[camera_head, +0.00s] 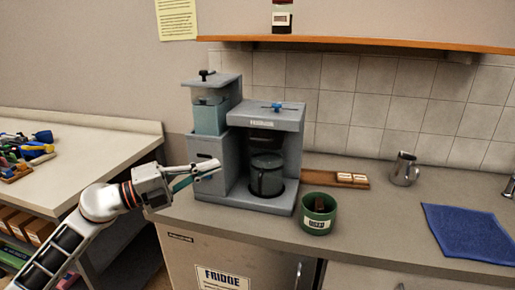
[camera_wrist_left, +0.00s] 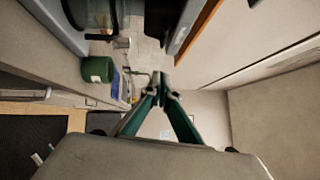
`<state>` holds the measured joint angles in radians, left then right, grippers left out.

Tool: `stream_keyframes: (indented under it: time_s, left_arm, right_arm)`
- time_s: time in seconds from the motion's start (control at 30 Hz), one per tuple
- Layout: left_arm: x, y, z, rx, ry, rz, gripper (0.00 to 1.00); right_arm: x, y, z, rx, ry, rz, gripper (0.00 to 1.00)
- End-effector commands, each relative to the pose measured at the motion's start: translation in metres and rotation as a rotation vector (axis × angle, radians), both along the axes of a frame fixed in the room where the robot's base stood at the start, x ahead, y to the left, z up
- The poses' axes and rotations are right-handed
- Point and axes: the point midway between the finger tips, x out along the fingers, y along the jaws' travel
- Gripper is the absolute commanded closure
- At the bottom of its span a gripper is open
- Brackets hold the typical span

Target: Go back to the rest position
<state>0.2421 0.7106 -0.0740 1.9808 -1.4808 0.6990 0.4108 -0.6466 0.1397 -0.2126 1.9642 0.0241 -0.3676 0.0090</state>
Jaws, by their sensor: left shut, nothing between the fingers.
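My left gripper (camera_head: 212,170) is shut and empty in the head view. It is in front of the left part of a grey coffee machine (camera_head: 230,168), above the counter's front edge. I cannot tell whether it touches the machine. In the left wrist view the fingers of my left gripper (camera_wrist_left: 160,82) meet at their tips with nothing between them. The coffee machine holds a dark glass jug (camera_head: 267,175) in its bay. My right gripper is not in view.
A green labelled container (camera_head: 318,214) stands right of the machine; it also shows in the left wrist view (camera_wrist_left: 97,69). A wooden tray (camera_head: 318,176), a metal pitcher (camera_head: 404,169) and a blue cloth (camera_head: 465,232) lie farther right. A shelf (camera_head: 370,42) runs above. Tools (camera_head: 25,152) lie on the left table.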

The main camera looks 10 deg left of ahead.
Motion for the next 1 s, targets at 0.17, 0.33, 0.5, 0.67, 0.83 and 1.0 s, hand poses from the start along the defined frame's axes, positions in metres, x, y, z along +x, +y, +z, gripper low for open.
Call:
stream_keyframes:
  time_s: [0.17,0.33,0.5,0.67,0.83,1.0]
  left_arm:
    - [-0.006,-0.007,-0.021,-0.112,0.048,0.003,1.0]
    - [-0.018,-0.01,-0.087,-0.417,0.212,0.095,1.0]
    - [-0.042,0.001,-0.192,-0.711,0.474,0.301,1.0]
    - [-0.085,0.002,-0.293,-0.875,0.732,0.501,1.0]
    - [-0.15,-0.012,-0.386,-0.977,1.004,0.68,1.0]
    - [-0.209,-0.032,-0.445,-1.025,1.215,0.795,1.0]
  right_arm:
    - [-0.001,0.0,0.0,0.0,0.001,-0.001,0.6]
    - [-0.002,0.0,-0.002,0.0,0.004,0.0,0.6]
    - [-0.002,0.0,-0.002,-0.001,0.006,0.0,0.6]
    - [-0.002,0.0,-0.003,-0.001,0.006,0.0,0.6]
    - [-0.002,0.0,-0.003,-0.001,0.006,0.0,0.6]
    - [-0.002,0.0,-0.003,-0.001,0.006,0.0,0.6]
